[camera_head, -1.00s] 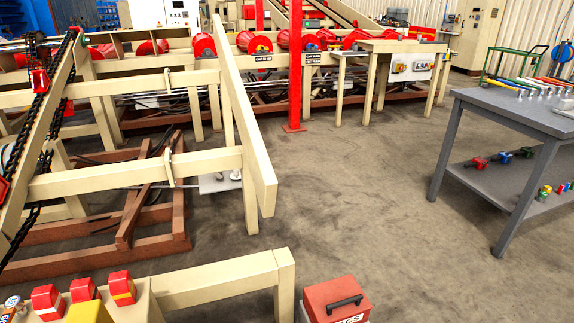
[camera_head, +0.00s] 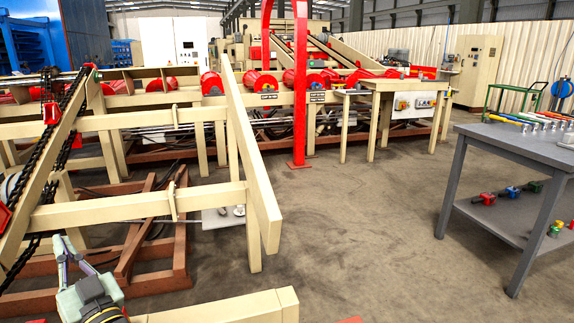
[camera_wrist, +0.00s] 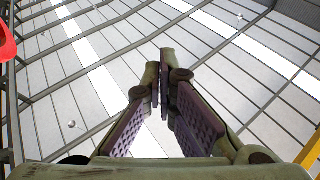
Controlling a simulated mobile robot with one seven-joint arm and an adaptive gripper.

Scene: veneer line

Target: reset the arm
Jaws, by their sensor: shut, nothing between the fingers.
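My gripper (camera_head: 64,247) shows at the lower left of the head view, pointing up, in front of the cream conveyor frame (camera_head: 120,213). In the wrist view my gripper (camera_wrist: 164,82) is shut, its fingertips close together and nothing held between them. Behind the fingers the wrist view shows only the roof, with a bit of red at the left edge and yellow at the lower right.
Cream beams and a black chain (camera_head: 50,150) stand close by my gripper. A red post (camera_head: 300,100) stands mid-view. A grey workbench (camera_head: 520,145) with tools is at the right. The floor (camera_head: 350,230) between is clear.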

